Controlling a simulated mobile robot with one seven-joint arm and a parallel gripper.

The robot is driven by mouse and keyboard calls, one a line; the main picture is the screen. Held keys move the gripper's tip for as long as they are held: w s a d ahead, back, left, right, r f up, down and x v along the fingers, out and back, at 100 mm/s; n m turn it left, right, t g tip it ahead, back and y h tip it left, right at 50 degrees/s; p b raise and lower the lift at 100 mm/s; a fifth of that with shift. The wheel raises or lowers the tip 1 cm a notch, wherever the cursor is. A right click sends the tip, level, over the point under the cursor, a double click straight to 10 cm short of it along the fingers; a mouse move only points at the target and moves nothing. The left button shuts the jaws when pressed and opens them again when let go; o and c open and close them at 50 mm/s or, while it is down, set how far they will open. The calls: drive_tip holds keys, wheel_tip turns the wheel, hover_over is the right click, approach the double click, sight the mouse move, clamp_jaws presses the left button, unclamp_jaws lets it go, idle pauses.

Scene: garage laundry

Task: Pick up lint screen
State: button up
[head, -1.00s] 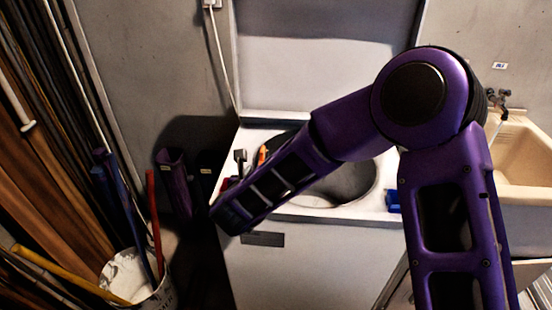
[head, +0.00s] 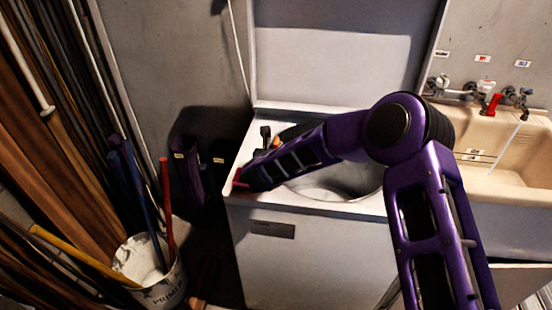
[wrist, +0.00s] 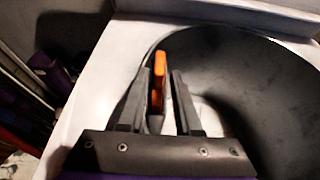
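My gripper (wrist: 160,90) is open in the wrist view, its two dark fingers apart. A narrow thing with an orange upper part (wrist: 159,72) and a dark lower part shows between the fingers, nearer the left one. I cannot tell whether it touches a finger. It may be the lint screen, but I cannot tell for sure. In the head view its orange part (head: 276,143) shows just behind my forearm, on the left of the washer top. My forearm hides most of my gripper there.
The white washer (head: 330,240) has its lid raised and a round tub opening (head: 345,187) right of my gripper. A small red thing (head: 241,181) is at its left front edge. A beige sink (head: 510,150) stands right; a bucket (head: 160,290) with poles stands left.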

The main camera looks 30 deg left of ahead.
drive_tip(key=shift+x, duration=1.8)
drive_tip(key=shift+a+r, duration=0.1)
clamp_jaws()
